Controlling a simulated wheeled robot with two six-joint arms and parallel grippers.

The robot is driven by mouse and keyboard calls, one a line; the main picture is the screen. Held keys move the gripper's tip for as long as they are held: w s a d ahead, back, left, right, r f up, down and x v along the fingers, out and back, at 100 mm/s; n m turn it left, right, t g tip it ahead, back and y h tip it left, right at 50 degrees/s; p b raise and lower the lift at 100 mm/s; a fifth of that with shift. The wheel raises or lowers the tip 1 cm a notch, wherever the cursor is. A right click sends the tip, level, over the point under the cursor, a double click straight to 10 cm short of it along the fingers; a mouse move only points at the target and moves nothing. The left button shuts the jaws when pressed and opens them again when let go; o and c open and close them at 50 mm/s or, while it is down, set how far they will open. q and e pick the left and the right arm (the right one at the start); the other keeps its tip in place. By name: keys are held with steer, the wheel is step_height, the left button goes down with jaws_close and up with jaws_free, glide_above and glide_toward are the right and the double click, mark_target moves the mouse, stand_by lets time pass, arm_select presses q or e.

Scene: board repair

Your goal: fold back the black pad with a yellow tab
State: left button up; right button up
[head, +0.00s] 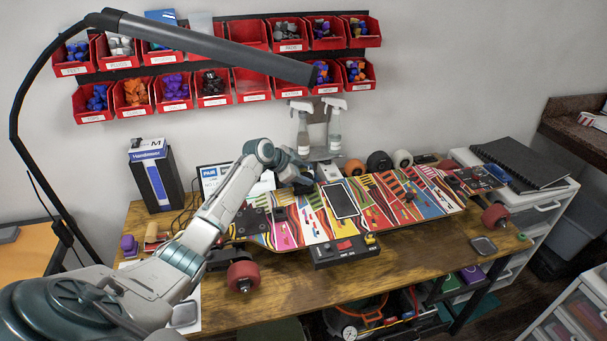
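A skateboard-like board (290,215) with a colourful striped pattern lies across the wooden workbench. My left arm reaches in from the lower left. My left gripper (297,178) is dark and small, above the far edge of the board, behind and left of the pad and apart from it. Its fingers are too unclear to tell open from shut. My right gripper is out of view.
A dark phone-like rectangle (341,199) lies on the board. Red wheels (244,276) stick out at the front. Spray bottles (334,128), loose wheels (378,161) and a black-and-blue box (155,178) stand behind. A lamp arm (215,45) crosses above. The bench's front strip is mostly clear.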

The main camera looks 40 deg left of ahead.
arm_select(q)
steer(key=shift+s+d+f, duration=0.1)
steer(key=shift+s+d, duration=0.05)
steer(key=shift+d, duration=0.1)
steer(key=shift+s+a, duration=0.2)
steer(key=b+v, duration=0.3)
steer(key=v, duration=0.7)
steer(key=shift+r, duration=0.35)
steer(key=shift+s+f, duration=0.15)
stand_by(0.5)
